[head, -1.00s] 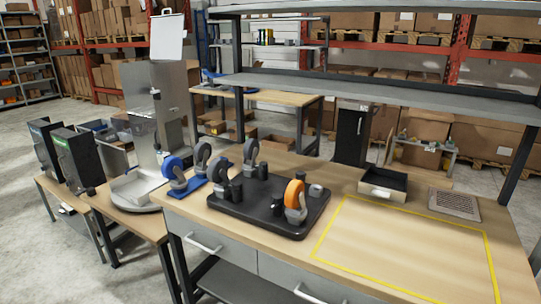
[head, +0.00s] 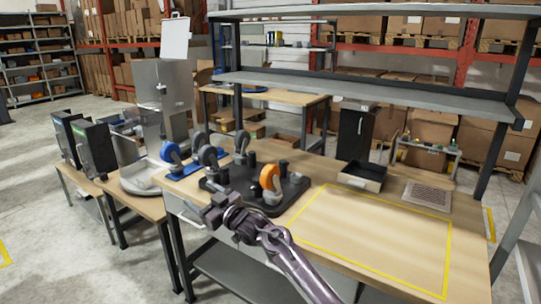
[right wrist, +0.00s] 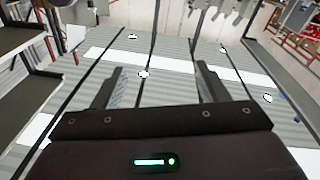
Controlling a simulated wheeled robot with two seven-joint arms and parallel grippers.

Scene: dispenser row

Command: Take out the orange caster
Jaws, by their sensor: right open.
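The orange caster (head: 269,177) stands upright on the dark tray (head: 293,190) on the workbench, at the tray's front right in the head view. My right gripper (head: 212,203) is open and empty. In the head view it appears at the tray's front left edge, left of the orange caster and apart from it. In the right wrist view its two fingers (right wrist: 158,88) are spread with nothing between them. That view looks toward the ceiling and shows no caster. My left gripper is not in view.
Grey casters (head: 209,156) and black posts stand on or near the tray's left side. A blue caster (head: 171,153) sits at the bench's left end. A yellow outline (head: 330,188) marks clear bench at right, near an open box (head: 363,175). A shelf (head: 370,92) spans above.

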